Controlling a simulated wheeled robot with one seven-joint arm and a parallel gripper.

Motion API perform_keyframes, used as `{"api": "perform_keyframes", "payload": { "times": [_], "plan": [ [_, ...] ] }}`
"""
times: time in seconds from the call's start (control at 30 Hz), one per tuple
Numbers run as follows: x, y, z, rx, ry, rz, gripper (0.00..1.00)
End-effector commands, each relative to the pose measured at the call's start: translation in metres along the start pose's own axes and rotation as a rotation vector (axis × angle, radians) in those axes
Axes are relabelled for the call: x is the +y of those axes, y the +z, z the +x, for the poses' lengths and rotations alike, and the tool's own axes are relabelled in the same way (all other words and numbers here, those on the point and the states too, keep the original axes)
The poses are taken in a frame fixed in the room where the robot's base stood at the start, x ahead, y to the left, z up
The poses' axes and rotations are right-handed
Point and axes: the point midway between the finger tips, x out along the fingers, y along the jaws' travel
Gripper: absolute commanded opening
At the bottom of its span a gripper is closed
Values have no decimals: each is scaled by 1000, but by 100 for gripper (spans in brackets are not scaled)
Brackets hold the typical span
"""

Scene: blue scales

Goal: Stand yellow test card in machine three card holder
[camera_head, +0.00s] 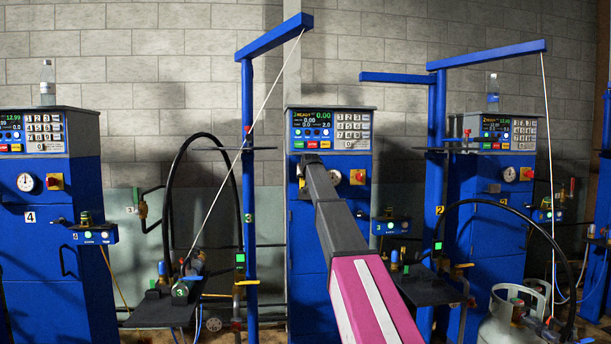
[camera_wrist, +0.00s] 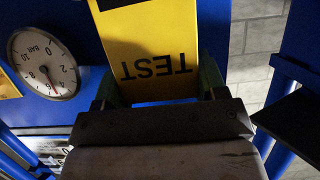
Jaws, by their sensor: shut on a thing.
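The yellow test card (camera_wrist: 150,40) fills the upper middle of the wrist view, with black TEST lettering upside down. My gripper (camera_wrist: 158,88) is shut on it, a green finger at each side. In the head view my gripper (camera_head: 306,164) is at the front of the middle blue machine (camera_head: 305,240), left of its gauge. The card is mostly hidden there behind my arm. The post beside this machine bears a green 3. I cannot make out the card holder, or whether the card touches it.
The round pressure gauge (camera_wrist: 43,62) is close beside the card in the wrist view. A post (camera_head: 248,200) with a slanting cord and a black shelf (camera_head: 165,310) stand left; another post (camera_head: 433,190) stands right.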

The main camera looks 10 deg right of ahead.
Motion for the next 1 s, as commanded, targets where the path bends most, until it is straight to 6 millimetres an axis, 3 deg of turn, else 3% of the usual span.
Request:
{"api": "perform_keyframes", "payload": {
  "times": [0.77,0.8,0.87,0.9,1.0],
  "plan": [
    [0,9,4,0,0,0,43],
    [0,9,4,0,0,0,68],
    [0,9,4,0,0,0,88],
    [0,9,4,0,0,0,95],
    [0,9,4,0,0,0,95]
  ]
}}
